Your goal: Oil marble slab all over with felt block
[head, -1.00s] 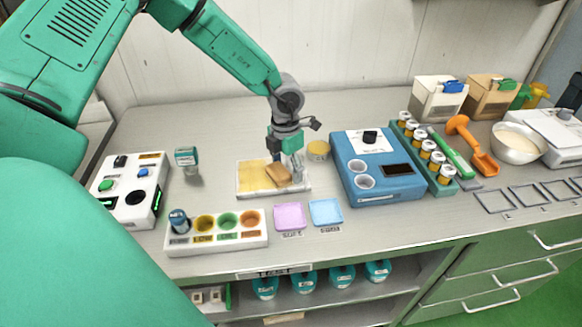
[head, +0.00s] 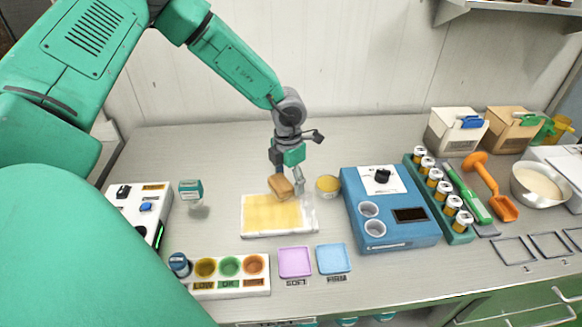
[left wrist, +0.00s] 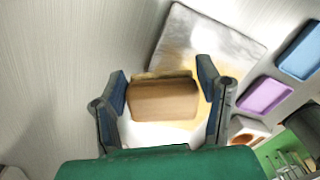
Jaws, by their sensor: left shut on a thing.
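The felt block (head: 281,187), tan and brick-shaped, is in my left gripper (head: 287,178), at the back edge of the marble slab (head: 310,213). The left wrist view shows the block (left wrist: 163,100) between the two dark fingers of the gripper (left wrist: 163,90). The slab is white, with a broad yellow oily area over its left and middle; a strip along its right side looks pale. I cannot tell whether the block touches the slab. The slab also shows beyond the block in the left wrist view (left wrist: 232,42). My right gripper is out of view.
A small dish of yellow liquid (head: 328,185) stands just right of the block. Pink (head: 295,262) and blue (head: 333,258) pads and a row of coloured wells (head: 218,284) lie in front of the slab.

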